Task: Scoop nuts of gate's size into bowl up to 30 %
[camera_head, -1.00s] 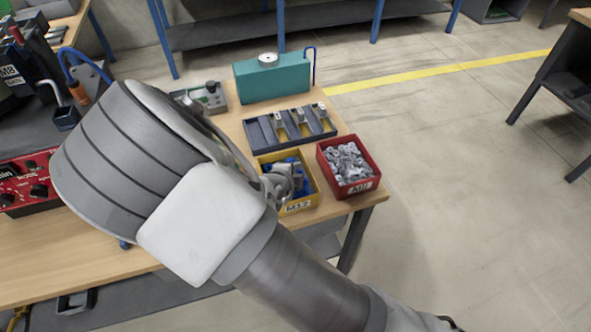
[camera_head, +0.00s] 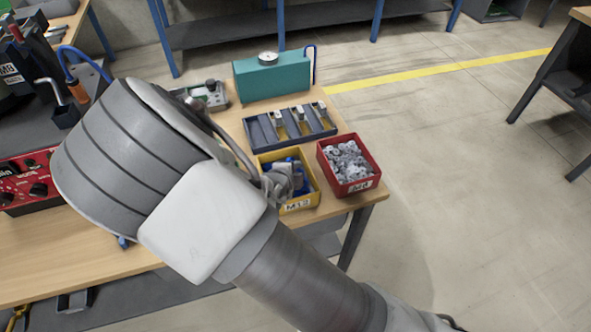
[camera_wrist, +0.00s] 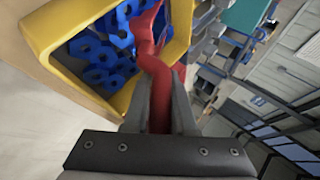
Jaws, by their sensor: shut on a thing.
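My gripper (camera_wrist: 160,92) is shut on a red, bent handle (camera_wrist: 152,65), which looks like a scoop's. The handle reaches over the yellow bin (camera_wrist: 80,86) of blue nuts (camera_wrist: 95,52); its far end leaves the top of the wrist view, so any load is hidden. In the head view my gripper (camera_head: 283,180) is at the yellow bin (camera_head: 303,203), whose label seems to read M12. The red bin (camera_head: 370,186) to its right holds grey nuts (camera_head: 346,162); its label is unclear. I cannot make out the bowl or gate.
A dark rack (camera_head: 310,137) with several slots stands behind the bins, and a teal box (camera_head: 272,80) behind that. A red control box (camera_head: 25,183) with knobs is at left. My arm covers the middle of the table (camera_head: 60,258).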

